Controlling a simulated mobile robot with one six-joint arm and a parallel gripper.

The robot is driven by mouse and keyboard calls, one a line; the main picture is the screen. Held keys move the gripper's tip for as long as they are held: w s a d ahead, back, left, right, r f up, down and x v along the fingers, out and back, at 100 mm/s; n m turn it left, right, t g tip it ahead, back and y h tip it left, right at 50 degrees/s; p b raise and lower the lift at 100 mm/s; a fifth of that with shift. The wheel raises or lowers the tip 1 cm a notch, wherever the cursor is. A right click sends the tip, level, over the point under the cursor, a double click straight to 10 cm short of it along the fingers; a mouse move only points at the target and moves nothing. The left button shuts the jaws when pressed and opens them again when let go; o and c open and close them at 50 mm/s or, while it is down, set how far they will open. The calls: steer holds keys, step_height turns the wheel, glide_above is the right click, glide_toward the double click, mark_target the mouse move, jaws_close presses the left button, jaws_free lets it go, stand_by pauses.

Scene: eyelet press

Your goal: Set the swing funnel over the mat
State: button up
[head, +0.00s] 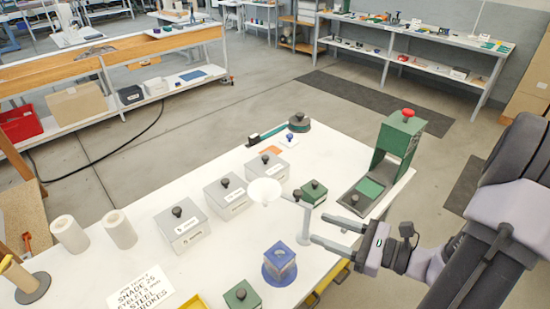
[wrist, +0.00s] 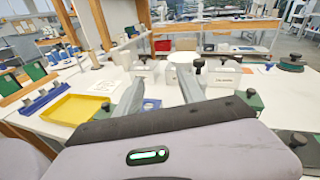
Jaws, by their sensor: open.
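The swing funnel (head: 264,191) is a white round dish on a thin arm from a grey upright post (head: 305,222), with a dark knob (head: 298,194) near the post. It hangs left of the press, apart from the green mat (head: 370,187) on the press base. My gripper (head: 317,228) is open and empty, its fingers pointing left close to the post; I cannot tell if they touch it. In the wrist view, the funnel (wrist: 180,57) shows beyond my open gripper (wrist: 160,76), with a dark knob (wrist: 199,65) near the right finger. The mat is not clear there.
The green press (head: 401,138) with a red knob stands at the table's right. Grey lidded boxes (head: 182,226), a small green box (head: 313,192) and a blue holder (head: 279,264) surround the funnel. A yellow tray (wrist: 82,107) lies left in the wrist view.

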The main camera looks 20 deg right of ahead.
mark_target(298, 192)
steer(key=s+d+f+m+t+h, duration=0.1)
steer(key=d+f+m+t+h, duration=0.1)
steer(key=d+m+t+h, duration=0.3)
steer(key=shift+n+g+y, duration=0.3)
steer(key=shift+g+y, duration=0.5)
steer(key=shift+g, duration=0.1)
steer(key=x, duration=0.5)
steer(key=b+x, duration=0.1)
steer(key=x, duration=0.5)
steer(key=b+x, duration=0.1)
steer(key=x, duration=0.4)
steer(key=shift+w+d+f, duration=0.1)
steer(key=shift+w+d, duration=0.2)
steer(key=shift+w, duration=0.2)
jaws_close()
